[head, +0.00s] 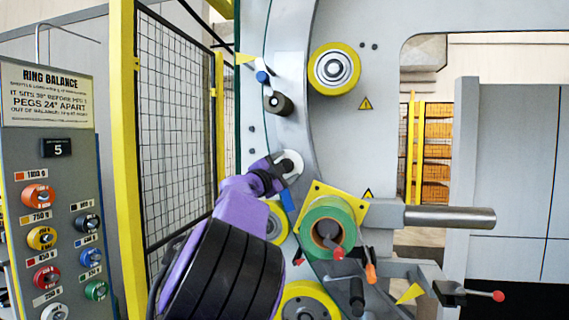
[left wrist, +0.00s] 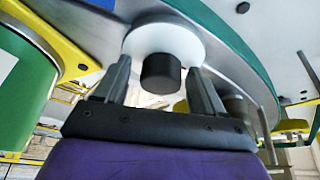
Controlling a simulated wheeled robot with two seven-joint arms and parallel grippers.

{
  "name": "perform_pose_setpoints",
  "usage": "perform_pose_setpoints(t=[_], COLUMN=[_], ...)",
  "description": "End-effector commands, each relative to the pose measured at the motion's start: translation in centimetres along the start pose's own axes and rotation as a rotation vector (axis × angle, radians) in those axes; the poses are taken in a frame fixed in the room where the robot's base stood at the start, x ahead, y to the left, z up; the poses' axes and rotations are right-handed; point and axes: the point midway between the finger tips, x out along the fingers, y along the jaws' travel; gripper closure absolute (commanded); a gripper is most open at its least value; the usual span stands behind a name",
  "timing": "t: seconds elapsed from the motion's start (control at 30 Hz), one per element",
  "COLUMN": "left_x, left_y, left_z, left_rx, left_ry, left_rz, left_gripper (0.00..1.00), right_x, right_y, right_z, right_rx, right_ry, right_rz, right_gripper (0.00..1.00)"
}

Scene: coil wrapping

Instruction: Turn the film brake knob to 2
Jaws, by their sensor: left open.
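The film brake knob shows in the left wrist view as a short black cylinder (left wrist: 160,72) at the centre of a round white dial (left wrist: 185,42). The dial also shows in the head view (head: 291,162), on the machine's curved ring. No numbers or pointer mark can be read on it. My left gripper (head: 276,172), on its purple wrist, is at the dial and hides the knob in the head view. In the left wrist view its two dark fingers (left wrist: 160,88) are open, one on each side of the knob, with gaps showing. My right gripper is not in view.
A green film roll (head: 321,216) on a yellow plate is right of my left wrist. A yellow roller (head: 334,69) and a dark round stub (head: 278,103) are above it. A mesh fence (head: 180,120) and the ring balance panel (head: 55,230) stand left.

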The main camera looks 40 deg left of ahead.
Motion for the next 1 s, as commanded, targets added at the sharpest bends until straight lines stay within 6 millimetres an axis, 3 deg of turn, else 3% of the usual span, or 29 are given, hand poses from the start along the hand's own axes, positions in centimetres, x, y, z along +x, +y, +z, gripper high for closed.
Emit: perform_pose_setpoints(t=[0.17, 0.3, 0.33, 0.67, 1.0], left_x=[0.0, 0.0, 0.0, -0.01, -0.05], left_y=[0.07, 0.07, 0.06, 0.0, 0.06], left_z=[-0.02, -0.04, -0.05, -0.09, -0.04], left_rx=[0.0, 0.0, 0.0, -0.031, -0.231], left_ry=[0.001, 0.001, 0.001, 0.002, 0.002], left_rz=[0.0, 0.0, 0.0, -0.014, -0.097], left_gripper=[0.34, 0.79, 0.87, 0.87, 0.87], right_x=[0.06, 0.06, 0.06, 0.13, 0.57], right_y=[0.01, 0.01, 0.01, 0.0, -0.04], right_z=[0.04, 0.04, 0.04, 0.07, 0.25], right_rx=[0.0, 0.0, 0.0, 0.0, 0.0], right_ry=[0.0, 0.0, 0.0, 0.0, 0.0], right_rz=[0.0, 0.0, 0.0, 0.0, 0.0], right_gripper=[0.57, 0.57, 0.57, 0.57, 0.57])
